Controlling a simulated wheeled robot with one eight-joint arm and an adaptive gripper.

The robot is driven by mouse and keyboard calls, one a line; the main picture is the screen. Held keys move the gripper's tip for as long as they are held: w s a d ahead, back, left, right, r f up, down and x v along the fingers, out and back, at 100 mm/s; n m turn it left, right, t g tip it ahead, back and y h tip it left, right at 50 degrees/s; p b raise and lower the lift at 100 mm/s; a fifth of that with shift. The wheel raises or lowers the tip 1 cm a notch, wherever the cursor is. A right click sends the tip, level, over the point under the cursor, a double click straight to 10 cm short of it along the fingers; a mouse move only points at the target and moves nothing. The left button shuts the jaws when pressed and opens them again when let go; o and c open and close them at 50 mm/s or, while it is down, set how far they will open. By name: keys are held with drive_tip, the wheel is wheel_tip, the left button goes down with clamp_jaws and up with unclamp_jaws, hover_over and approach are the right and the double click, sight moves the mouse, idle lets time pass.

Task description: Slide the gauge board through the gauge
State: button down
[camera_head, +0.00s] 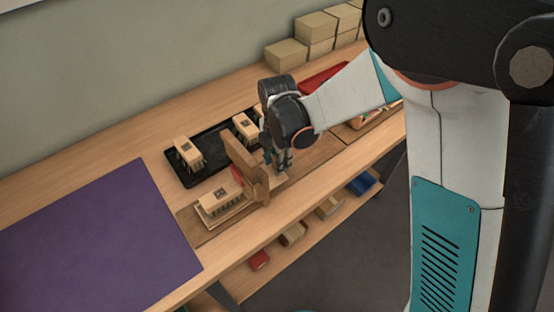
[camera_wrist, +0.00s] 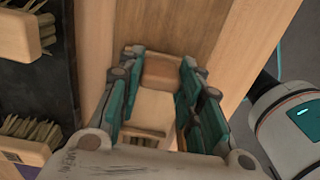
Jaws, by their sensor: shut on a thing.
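The gauge (camera_head: 240,165) is an upright wooden frame on the bench, with a red patch on its left side. A pale wooden block with bristles (camera_head: 220,198) lies to its left on a brown strip. My gripper (camera_head: 278,165) points down just right of the gauge. In the wrist view, my gripper (camera_wrist: 155,95) is shut on a pale wooden piece, seemingly the gauge board (camera_wrist: 152,108), with a browner block (camera_wrist: 160,70) at its far end. The gauge hides whether this piece joins the bristled block on the left.
A black tray (camera_head: 182,173) with several bristled blocks lies behind the gauge. A purple mat (camera_head: 95,235) covers the bench at left. Cardboard boxes (camera_head: 287,54) and a red tray (camera_head: 322,75) stand at the back right. A lower shelf holds small bins (camera_head: 293,234).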

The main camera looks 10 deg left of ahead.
drive_tip(key=s+a, duration=0.3)
drive_tip(key=shift+s, duration=0.2)
drive_tip(key=c, duration=1.1)
unclamp_jaws()
wheel_tip(320, 180, up, 12)
